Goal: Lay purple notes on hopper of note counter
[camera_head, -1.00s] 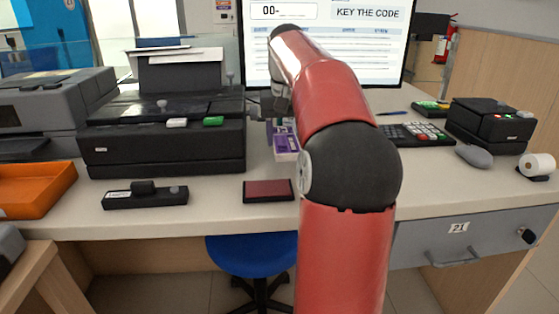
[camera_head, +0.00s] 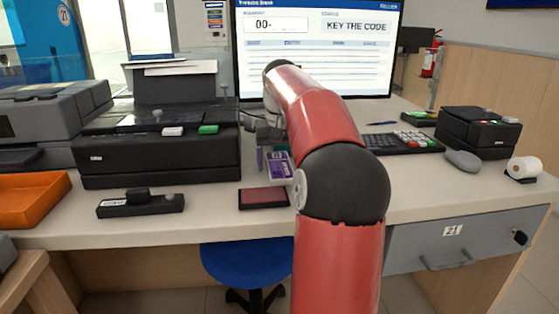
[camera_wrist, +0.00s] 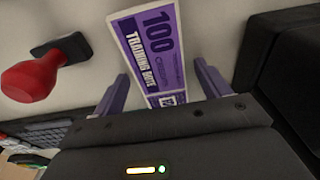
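The purple notes, marked 100 and "TRAINING NOTE", show in the wrist view (camera_wrist: 150,45) and in the head view (camera_head: 280,168) beside my red arm. My gripper (camera_wrist: 161,72) has its two purple fingers spread, one on each side of the notes, with a gap to each. In the head view my gripper (camera_head: 269,148) is partly hidden by my arm. A black machine (camera_head: 155,160) with a white and a green button stands left of the notes; it looks like the note counter, with an upright panel at its back. Whether the notes touch the counter top is unclear.
A red-handled stamp (camera_wrist: 30,80) lies left in the wrist view. A maroon pad (camera_head: 263,198) and a small black device (camera_head: 140,203) lie near the front edge. The monitor (camera_head: 318,50) stands behind; a keypad (camera_head: 403,143) lies to the right.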

